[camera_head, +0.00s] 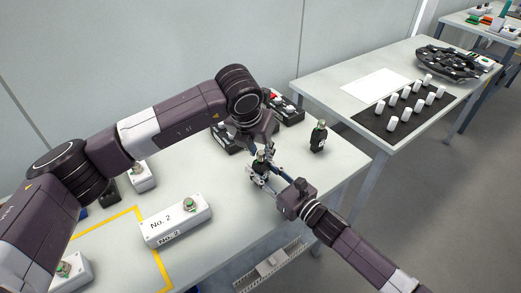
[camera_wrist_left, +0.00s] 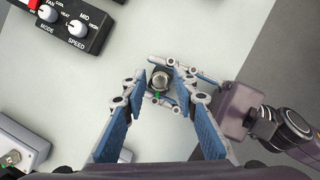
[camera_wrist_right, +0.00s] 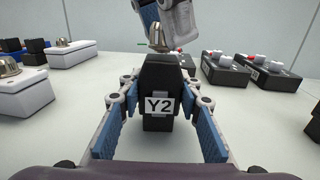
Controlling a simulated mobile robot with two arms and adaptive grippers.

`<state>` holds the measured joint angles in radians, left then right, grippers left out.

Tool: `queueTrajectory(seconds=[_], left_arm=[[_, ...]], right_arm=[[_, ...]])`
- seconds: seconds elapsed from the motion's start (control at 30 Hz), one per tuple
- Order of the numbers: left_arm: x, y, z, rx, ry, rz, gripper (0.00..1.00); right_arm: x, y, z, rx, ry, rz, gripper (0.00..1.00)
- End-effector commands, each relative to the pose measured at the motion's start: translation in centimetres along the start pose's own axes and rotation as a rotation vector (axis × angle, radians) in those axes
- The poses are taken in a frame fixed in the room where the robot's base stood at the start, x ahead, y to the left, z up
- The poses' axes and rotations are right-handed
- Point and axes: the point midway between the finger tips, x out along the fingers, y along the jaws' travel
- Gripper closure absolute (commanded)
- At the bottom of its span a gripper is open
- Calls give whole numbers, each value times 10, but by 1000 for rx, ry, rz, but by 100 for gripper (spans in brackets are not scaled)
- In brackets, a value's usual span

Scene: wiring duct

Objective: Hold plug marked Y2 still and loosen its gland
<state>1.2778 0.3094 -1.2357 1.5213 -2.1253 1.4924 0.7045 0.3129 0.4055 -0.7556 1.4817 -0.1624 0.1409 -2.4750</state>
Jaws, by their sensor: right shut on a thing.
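The plug marked Y2 (camera_wrist_right: 160,75) is a black block with a white label, upright between the pads of my right gripper (camera_wrist_right: 160,110), which is shut on it. Its metal gland (camera_wrist_right: 157,46) is on top, with a green bit beside it. The gland (camera_wrist_left: 159,80) also shows in the left wrist view, between the fingertips of my left gripper (camera_wrist_left: 157,78). Those fingers are apart, with a small gap visible beside the gland. In the head view the plug (camera_head: 261,166) is partly hidden between both grippers.
Another black plug (camera_head: 318,138) stands to the right on the table. Black switch boxes (camera_wrist_right: 263,73) stand behind. A white No. 2 box (camera_head: 177,220) is at the front left, by yellow tape. A second table (camera_head: 370,85) holds a black mat with white pieces.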

Motion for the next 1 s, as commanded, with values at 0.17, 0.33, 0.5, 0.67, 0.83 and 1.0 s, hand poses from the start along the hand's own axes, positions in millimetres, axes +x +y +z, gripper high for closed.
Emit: queueTrajectory(seconds=[0.17, 0.33, 0.5, 0.67, 0.83, 1.0], left_arm=[[0, 0, 0, -1, 0, 1, 95], [0, 0, 0, -1, 0, 1, 100], [0, 0, 0, -4, 0, 2, 100], [0, -2, 0, -99, 1, 42, 100], [0, -3, 1, -285, 1, 119, 100], [0, -4, 2, -485, -1, 202, 100]], right_arm=[[0, 0, 0, 0, 0, 0, 99], [0, 0, 0, 0, 0, 0, 99], [0, 0, 0, 0, 1, 0, 99], [0, 0, 0, 0, 0, 0, 99], [0, 0, 0, 0, 0, 0, 99], [0, 0, 0, 0, 0, 0, 99]])
